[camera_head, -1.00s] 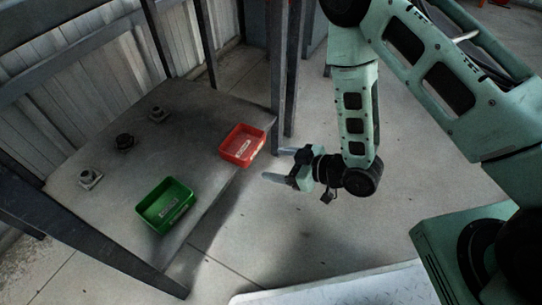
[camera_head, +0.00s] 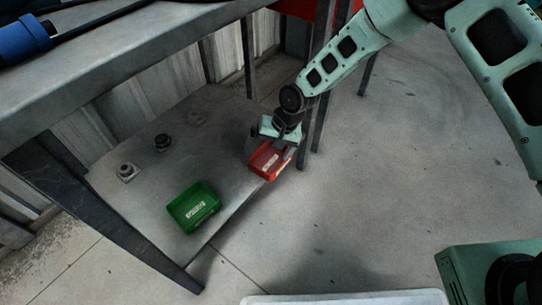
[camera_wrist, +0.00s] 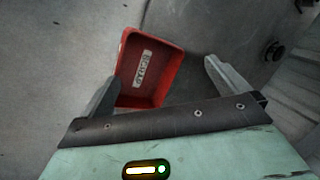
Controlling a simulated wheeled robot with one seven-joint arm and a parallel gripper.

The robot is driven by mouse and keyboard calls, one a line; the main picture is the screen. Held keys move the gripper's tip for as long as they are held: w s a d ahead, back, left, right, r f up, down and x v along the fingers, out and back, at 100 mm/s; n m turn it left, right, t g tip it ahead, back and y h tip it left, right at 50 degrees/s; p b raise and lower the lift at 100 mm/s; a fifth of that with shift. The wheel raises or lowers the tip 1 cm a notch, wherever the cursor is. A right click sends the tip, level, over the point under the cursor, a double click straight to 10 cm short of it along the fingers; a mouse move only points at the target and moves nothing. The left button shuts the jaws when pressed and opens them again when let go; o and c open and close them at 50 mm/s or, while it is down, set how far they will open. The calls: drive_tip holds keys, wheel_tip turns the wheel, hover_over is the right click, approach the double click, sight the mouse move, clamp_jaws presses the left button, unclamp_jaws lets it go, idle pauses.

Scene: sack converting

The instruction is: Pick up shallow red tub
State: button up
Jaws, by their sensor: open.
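The shallow red tub (camera_head: 266,163) sits on the grey lower shelf, near its right end and front edge. It has a pale label on its inside. My gripper (camera_head: 276,143) is over the tub's far side, and the arm hides part of the tub there. In the wrist view the red tub (camera_wrist: 148,68) lies ahead of and partly between the fingers of my gripper (camera_wrist: 160,82). The left finger overlaps the tub's near left edge; the right finger is apart from the tub. The jaws are open and empty. I cannot tell whether the left finger touches it.
A green tub (camera_head: 194,207) stands on the same shelf (camera_head: 150,215), left of the red one. Several small metal fittings, one dark (camera_head: 162,142), sit further back. A table top (camera_head: 130,55) overhangs the shelf, and dark posts (camera_head: 319,90) stand close to my arm.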

drive_tip(key=w+d+r+m+g+h+p, duration=0.1)
drive_tip(key=w+d+r+m+g+p, duration=0.2)
drive_tip(key=w+m, duration=0.35)
drive_tip(key=b, duration=0.4)
approach(268, 165)
drive_tip(key=shift+w+a+f+m+g, duration=0.15)
drive_tip(key=shift+a+f+m+g, duration=0.05)
drive_tip(key=shift+f+m+g, duration=0.2)
drive_tip(key=shift+h, duration=0.3)
drive_tip(key=shift+b+x, duration=1.6)
drive_tip(key=shift+x, duration=1.15)
drive_tip(key=shift+a+r, duration=0.1)
drive_tip(key=c, duration=0.8)
